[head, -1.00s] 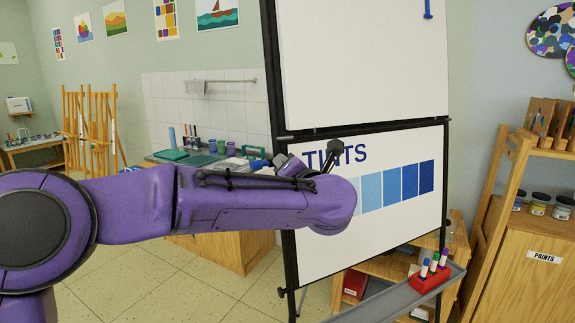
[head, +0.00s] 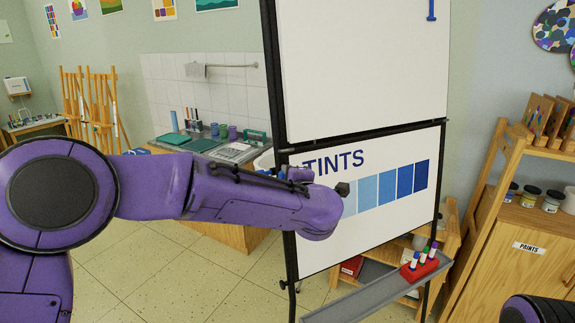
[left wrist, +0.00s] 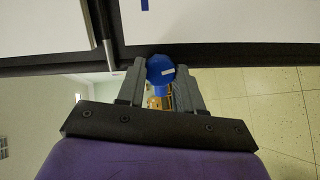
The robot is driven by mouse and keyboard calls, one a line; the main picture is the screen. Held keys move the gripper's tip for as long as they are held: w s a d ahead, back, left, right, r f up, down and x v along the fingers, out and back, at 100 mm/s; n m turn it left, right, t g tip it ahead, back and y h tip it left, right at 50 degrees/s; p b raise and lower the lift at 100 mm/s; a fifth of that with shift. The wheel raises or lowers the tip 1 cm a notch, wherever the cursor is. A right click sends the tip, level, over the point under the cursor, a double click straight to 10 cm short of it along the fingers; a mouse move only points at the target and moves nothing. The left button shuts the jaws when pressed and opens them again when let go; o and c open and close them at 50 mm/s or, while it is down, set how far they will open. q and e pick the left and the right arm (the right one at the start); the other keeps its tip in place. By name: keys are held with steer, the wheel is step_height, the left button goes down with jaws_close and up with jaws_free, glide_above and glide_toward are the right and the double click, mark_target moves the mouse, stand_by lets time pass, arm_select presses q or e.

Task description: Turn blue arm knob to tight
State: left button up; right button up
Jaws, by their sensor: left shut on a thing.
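The blue arm knob (left wrist: 160,70) is round, with a small pale mark on its face. In the left wrist view it sits between the two grey fingers of my left gripper (left wrist: 160,76), beside the dark frame bar (left wrist: 225,55) of the board. The fingers are shut on it from both sides. In the head view my purple left arm reaches across to the left edge of the whiteboard stand (head: 375,258), and I cannot make out the fingers there. My right gripper does not show; only a dark piece, probably of my right arm, enters at lower right.
The lower board panel reads TINTS with blue swatches. A grey tray (head: 345,303) with a red marker holder (head: 420,265) juts out below it. A wooden shelf (head: 497,165) with paint jars stands at right. A counter (head: 215,150) is behind my arm; floor is open at left.

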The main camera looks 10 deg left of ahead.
arm_select(q)
steer(key=shift+r+m+g+p, duration=0.15)
steer(key=shift+m+g+p, duration=0.25)
steer(key=shift+m+p, duration=1.25)
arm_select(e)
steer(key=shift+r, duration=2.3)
arm_select(q)
steer(key=o, duration=1)
steer(key=shift+o, duration=0.2)
steer(key=b+v, duration=0.4)
steer(key=v, duration=0.6)
steer(key=shift+s, duration=0.2)
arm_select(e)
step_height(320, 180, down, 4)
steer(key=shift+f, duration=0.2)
